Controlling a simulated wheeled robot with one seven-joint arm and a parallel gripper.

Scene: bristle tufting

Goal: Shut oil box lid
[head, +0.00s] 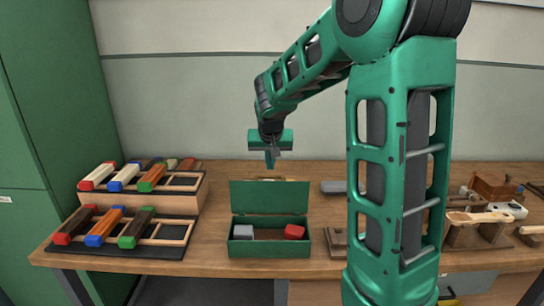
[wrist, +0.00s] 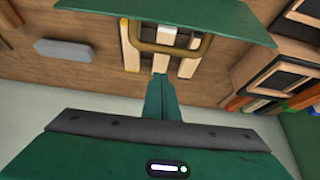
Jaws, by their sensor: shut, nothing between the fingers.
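The green oil box (head: 270,249) stands open on the bench in the head view. Its lid (head: 268,198) stands up at the back, and a grey block (head: 243,232) and a red block (head: 294,232) show inside. My gripper (head: 270,162) is shut and empty, above and behind the lid's upper edge. In the wrist view, the lid (wrist: 200,22) crosses the top as a green panel, and a brown loop handle (wrist: 170,48) shows by its edge. The shut fingertips (wrist: 160,77) are close to this handle; I cannot tell whether they touch it.
Stepped racks with coloured wooden blocks (head: 97,177) stand left of the box. A grey piece (head: 333,187) lies behind right of it, and pale wooden strips (wrist: 187,68) lie beyond the handle. Wooden tools (head: 480,217) are at the far right. My arm hides part of the bench.

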